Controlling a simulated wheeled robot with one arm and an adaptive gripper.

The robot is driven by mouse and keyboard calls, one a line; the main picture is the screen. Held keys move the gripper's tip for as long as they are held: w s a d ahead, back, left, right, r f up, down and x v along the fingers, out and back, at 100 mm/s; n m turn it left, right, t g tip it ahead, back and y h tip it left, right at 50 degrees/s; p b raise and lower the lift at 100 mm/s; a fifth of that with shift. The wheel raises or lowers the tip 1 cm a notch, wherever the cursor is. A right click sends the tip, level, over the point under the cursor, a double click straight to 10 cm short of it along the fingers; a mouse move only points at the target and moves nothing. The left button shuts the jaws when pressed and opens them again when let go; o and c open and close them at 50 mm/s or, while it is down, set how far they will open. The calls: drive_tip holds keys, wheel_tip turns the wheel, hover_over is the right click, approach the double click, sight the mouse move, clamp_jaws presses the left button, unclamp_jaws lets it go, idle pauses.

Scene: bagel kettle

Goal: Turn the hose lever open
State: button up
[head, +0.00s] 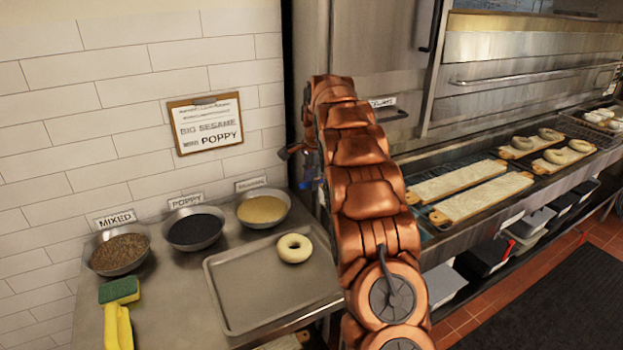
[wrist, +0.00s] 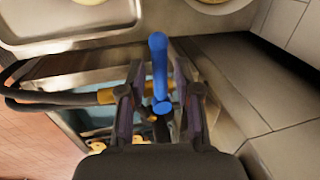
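The blue hose lever (wrist: 159,68) shows in the middle of the wrist view, pointing up the picture, with a round blue end nearer the camera. My gripper (wrist: 158,75) is open, one dark finger on each side of the lever, with a narrow gap visible beside it. A brass-coloured fitting (wrist: 108,97) and a dark hose (wrist: 40,97) lie to the left of the lever. In the head view my copper arm hides most of the gripper and lever; only a small bit of blue (head: 308,181) shows beside the arm.
A metal tray (head: 225,290) with a bagel (head: 294,248) is on the counter left of my arm. Bowls of toppings (head: 121,250) stand along the wall. A sponge (head: 119,290) lies at the front left. Long boards (head: 458,182) rest to the right.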

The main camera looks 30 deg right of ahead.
clamp_jaws()
drive_tip(key=shift+a, duration=0.1)
idle(0.4)
